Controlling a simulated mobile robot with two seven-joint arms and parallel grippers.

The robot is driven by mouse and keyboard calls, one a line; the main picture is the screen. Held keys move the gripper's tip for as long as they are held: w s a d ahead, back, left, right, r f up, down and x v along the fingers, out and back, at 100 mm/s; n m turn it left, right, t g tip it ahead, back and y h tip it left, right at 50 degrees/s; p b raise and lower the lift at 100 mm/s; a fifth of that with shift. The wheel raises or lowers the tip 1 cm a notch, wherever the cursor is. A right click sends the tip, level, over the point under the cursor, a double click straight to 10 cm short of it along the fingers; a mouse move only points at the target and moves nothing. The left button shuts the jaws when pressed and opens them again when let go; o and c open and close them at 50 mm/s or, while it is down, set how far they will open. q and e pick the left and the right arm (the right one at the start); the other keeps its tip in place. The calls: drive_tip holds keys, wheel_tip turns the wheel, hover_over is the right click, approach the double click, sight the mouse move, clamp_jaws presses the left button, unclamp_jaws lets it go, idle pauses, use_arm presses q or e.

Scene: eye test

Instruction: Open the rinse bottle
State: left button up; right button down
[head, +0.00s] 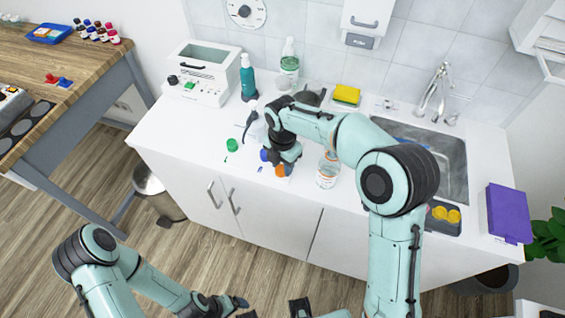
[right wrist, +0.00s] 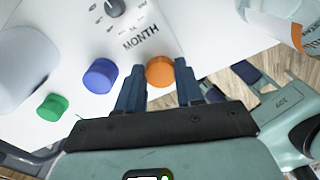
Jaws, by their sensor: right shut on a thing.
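My right gripper (head: 279,163) is low over the counter front. It is shut on an orange cap (right wrist: 160,71), which sits between its fingertips; the cap also shows in the head view (head: 282,171). A clear bottle (head: 327,171) with an orange-marked label stands to the right, apart from the gripper. It is cut off at the top right of the right wrist view (right wrist: 272,18). I cannot tell for sure that it is the rinse bottle; its mouth is not clear. My left gripper (head: 222,304) is at the bottom edge; its jaws are unclear.
A blue cap (right wrist: 100,76) and a green cap (right wrist: 53,107) lie left of the orange one. A grey-white bottle (head: 253,128), teal pump bottle (head: 247,78) and soap bottle (head: 289,66) stand behind. The sink (head: 445,150) is right. A white panel (right wrist: 122,30) reads MONTH.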

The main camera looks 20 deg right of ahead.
sight(282, 168)
drive_tip(key=c, duration=0.7)
unclamp_jaws()
drive_tip(key=shift+f, duration=0.1)
use_arm(q)
drive_tip(key=shift+w+r+p, duration=0.4)
drive_tip(key=shift+r+p, duration=0.1)
drive_tip(key=shift+r, duration=0.1)
drive_tip(key=shift+w+r+p, duration=0.35)
drive_tip(key=shift+r+p, duration=0.15)
drive_tip(key=shift+r, duration=0.1)
use_arm(e)
wheel_tip(282, 168, up, 12)
drive_tip(key=shift+r, duration=0.2)
